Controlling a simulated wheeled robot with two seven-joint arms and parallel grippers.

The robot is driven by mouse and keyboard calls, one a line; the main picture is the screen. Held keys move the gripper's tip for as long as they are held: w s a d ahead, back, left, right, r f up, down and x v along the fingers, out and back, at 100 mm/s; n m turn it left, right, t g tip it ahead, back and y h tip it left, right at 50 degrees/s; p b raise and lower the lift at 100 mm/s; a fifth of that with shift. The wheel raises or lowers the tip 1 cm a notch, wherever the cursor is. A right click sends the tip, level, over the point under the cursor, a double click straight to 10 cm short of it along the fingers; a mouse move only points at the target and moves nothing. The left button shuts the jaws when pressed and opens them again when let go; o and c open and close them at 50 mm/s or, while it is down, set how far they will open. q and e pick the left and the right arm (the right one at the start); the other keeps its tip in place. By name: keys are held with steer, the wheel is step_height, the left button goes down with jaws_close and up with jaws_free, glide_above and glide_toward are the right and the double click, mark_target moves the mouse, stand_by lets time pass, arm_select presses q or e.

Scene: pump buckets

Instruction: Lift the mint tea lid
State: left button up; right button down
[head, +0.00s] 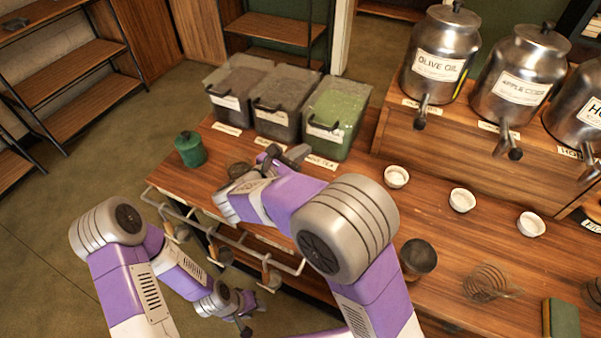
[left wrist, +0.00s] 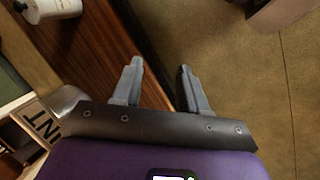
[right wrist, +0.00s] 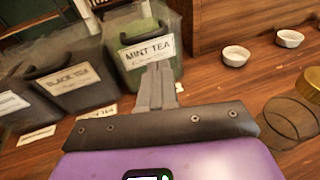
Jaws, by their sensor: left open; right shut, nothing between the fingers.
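The mint tea bin (head: 345,104) is a clear box with green contents, the rightmost of three on the table. Its label and front also show in the right wrist view (right wrist: 148,50). Its lid (head: 341,91) appears to be down on the bin, with a dark handle (head: 324,133) near the front edge. My right gripper (head: 298,153) is shut and empty, just in front of the mint tea bin; its fingers (right wrist: 157,72) overlap the bin's lower front in the right wrist view. I cannot tell whether they touch. My left gripper (head: 244,328) is open and empty, low beside the table (left wrist: 158,75).
Two more tea bins (head: 285,96) stand left of the mint tea. A green canister (head: 190,149) is at the table's left end. Metal dispensers (head: 440,55) stand on a raised shelf at right, with white bowls (head: 397,177) below. A rail (head: 230,245) runs along the table's front.

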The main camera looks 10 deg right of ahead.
arm_select(q)
steer(key=shift+f+b, duration=0.5)
steer(key=shift+f, duration=0.45)
arm_select(e)
steer(key=shift+f, duration=0.95)
steer(key=shift+w+d, duration=0.1)
